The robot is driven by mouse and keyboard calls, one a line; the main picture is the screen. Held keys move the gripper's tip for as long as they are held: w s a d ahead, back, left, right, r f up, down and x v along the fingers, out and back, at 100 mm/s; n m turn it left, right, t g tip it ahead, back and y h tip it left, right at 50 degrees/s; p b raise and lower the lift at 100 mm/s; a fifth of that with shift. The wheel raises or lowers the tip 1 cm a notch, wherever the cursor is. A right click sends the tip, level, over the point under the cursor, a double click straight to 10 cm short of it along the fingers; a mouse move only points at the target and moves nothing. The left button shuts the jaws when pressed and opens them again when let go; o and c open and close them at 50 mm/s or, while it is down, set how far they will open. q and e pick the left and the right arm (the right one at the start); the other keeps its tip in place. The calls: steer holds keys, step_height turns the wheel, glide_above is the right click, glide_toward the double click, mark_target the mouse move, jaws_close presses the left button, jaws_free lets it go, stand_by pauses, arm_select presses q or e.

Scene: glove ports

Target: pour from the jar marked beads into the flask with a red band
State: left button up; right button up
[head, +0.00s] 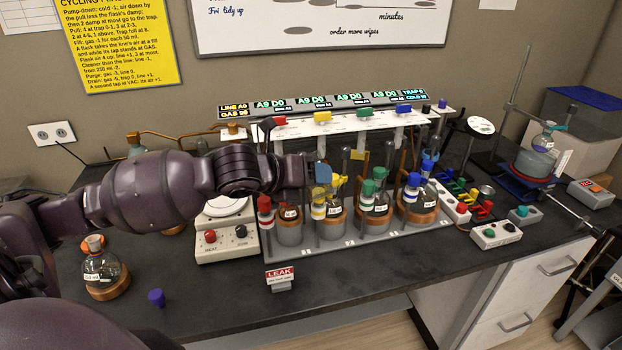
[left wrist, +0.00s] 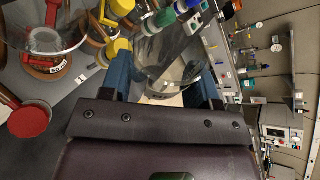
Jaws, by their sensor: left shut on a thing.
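My left gripper (head: 318,172) is over the row of flasks at the rack, its blue fingertips pointing right. In the left wrist view its two blue fingers (left wrist: 163,85) are shut on a clear glass jar (left wrist: 172,52). I cannot read a beads mark on it, and in the head view the jar is hard to make out. A small flask (head: 289,212) with reddish colour at its top sits in the leftmost rack cup, below and left of the gripper. I cannot tell surely whether this is the red band. My right gripper is not in view.
A red-capped bottle (head: 265,214) stands left of the leftmost flask; yellow-, green- and blue-capped ones stand to the right. A hotplate (head: 226,240) is at the left. A LEAK sign (head: 281,276) stands in front. The bench front is mostly clear.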

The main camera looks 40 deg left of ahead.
arm_select(q)
steer(key=shift+w+a+f+m+t+y+b, duration=0.1)
steer(key=shift+a+f+m+t+y+b, duration=0.1)
steer(key=shift+m+y, duration=0.3)
steer(key=shift+a+f+m+t+y+b, duration=0.15)
steer(key=shift+m+y, duration=0.25)
steer(key=shift+m, duration=0.2)
steer(key=shift+a+f+m+t+y+b, duration=0.2)
steer(key=shift+m+y, duration=0.15)
steer(key=shift+m, duration=0.2)
steer(key=shift+a+f+m+t+y+b, duration=0.1)
steer(key=shift+f+m+y, duration=0.1)
steer(key=shift+m+y, duration=0.25)
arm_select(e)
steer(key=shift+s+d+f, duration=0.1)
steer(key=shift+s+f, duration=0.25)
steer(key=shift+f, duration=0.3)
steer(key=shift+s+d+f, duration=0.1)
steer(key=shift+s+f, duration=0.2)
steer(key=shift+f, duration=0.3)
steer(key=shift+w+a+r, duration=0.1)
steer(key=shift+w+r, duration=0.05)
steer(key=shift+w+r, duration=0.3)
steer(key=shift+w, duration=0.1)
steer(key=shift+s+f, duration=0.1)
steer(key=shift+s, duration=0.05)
